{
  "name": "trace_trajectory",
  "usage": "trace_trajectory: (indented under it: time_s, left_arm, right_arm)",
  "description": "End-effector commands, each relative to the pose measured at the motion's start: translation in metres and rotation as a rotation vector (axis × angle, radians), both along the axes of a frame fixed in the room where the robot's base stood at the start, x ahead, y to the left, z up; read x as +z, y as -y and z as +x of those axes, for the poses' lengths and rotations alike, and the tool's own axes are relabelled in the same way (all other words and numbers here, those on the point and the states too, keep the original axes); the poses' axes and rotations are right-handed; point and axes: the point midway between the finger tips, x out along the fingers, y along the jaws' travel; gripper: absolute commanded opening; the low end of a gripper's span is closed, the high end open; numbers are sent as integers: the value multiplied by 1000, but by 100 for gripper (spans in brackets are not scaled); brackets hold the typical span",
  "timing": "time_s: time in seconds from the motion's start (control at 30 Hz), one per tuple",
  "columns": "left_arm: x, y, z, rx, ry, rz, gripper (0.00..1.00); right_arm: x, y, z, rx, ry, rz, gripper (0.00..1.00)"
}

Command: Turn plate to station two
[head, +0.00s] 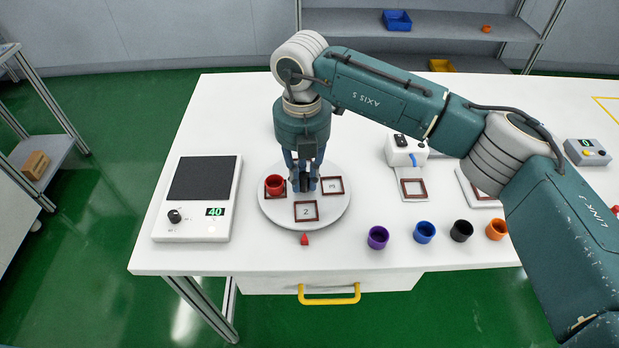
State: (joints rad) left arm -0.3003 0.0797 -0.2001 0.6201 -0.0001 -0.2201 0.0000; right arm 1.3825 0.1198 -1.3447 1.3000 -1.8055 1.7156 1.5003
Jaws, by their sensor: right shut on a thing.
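The round white plate (327,218) lies on the table, left of the table's middle. It carries dark red square frames. The frame marked 2 (306,211) is at the front, in line with a small red pointer (304,239) on the table. The frame marked 3 (332,186) is at the right. A red pot (275,185) stands on the frame at the left. My right gripper (303,187) points straight down at the plate's middle and is shut there. It hides what it grips and the back of the plate. My left gripper is not in view.
A scale-like device with a dark pad (203,178) stands left of the plate. Purple (378,237), blue (424,232), black (461,230) and orange (496,229) pots line the front edge. A white device (406,150) stands right of the plate. The back left of the table is clear.

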Motion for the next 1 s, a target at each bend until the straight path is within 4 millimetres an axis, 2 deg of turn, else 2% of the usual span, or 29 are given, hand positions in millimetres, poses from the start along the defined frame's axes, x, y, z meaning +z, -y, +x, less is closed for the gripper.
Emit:
trace_trajectory:
  time_s: [0.03,0.8,0.83,0.87,1.0]
  left_arm:
    - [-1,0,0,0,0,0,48]
    - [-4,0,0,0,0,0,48]
    - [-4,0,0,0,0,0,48]
    - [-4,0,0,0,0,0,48]
    - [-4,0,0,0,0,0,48]
  right_arm:
    - [5,-2,5,-13,16,5,0]
    - [6,-9,5,-52,15,5,0]
    - [6,-9,5,-52,15,5,23]
    - [5,-9,5,-52,14,4,28]
    - [4,-9,3,-50,10,3,28]
